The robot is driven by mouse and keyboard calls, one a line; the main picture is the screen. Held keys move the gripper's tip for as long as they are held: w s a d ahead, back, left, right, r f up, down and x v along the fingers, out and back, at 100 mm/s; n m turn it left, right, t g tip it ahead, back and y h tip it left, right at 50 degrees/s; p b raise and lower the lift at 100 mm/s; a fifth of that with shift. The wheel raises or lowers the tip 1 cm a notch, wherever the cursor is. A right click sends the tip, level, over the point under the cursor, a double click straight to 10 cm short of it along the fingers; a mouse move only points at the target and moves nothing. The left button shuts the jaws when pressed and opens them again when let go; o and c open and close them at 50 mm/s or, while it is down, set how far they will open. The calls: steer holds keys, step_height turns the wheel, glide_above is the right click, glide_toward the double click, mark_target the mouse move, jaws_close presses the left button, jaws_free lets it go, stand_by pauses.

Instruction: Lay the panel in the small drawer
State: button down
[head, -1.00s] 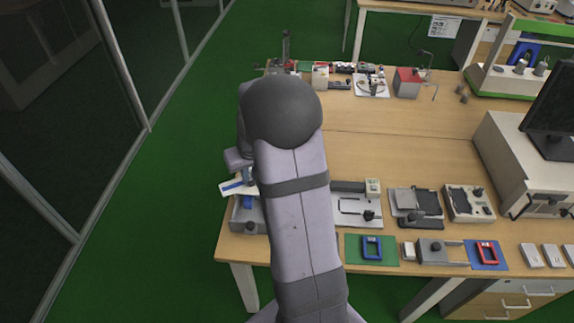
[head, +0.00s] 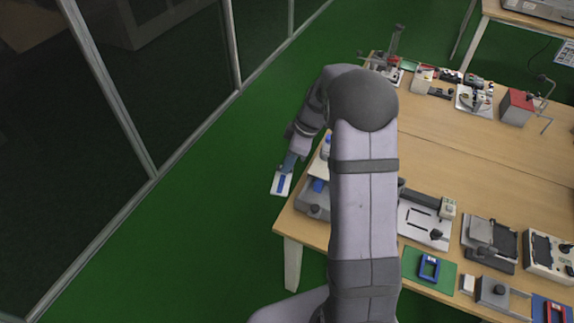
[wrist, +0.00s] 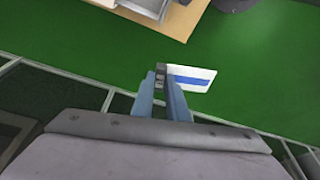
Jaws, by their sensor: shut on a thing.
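The panel, a flat white plate with a blue stripe (head: 281,184), is in my gripper (head: 292,160), out past the table's left edge and above the green floor in the head view. In the wrist view the panel (wrist: 196,79) sticks out to the right of my fingertips (wrist: 161,80). The fingers are shut on its dark grey end. A pale drawer-like box (wrist: 148,7) shows at the top of the wrist view, cut off by the frame, apart from the panel. I cannot tell whether it is the small drawer.
The wooden table (head: 455,145) carries several fixtures along its front edge, and a red box (head: 517,107) stands farther back. A glass partition (head: 150,90) runs along the left. Green floor (head: 215,190) lies open between partition and table. My arm hides part of the table.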

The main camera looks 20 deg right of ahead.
steer(key=d+f+n+g+b, duration=0.2)
steer(key=d+f+n, duration=0.2)
steer(key=f+n, duration=0.2)
steer(key=w+d+f+n+g+b, duration=0.1)
steer(key=d+f+n+g+b, duration=0.1)
steer(key=n, duration=0.7)
step_height(320, 180, down, 4)
steer(key=shift+d+r+h+b, duration=0.15)
steer(key=shift+d+h+b, duration=0.15)
steer(key=shift+d+b, duration=0.7)
steer(key=shift+d, duration=0.15)
steer(key=shift+w+f+b, duration=0.1)
steer(key=shift+f+b, duration=1.05)
steer(key=shift+f, duration=1.05)
steer(key=shift+f+b, duration=1.85)
steer(key=shift+f, duration=0.75)
stand_by(0.3)
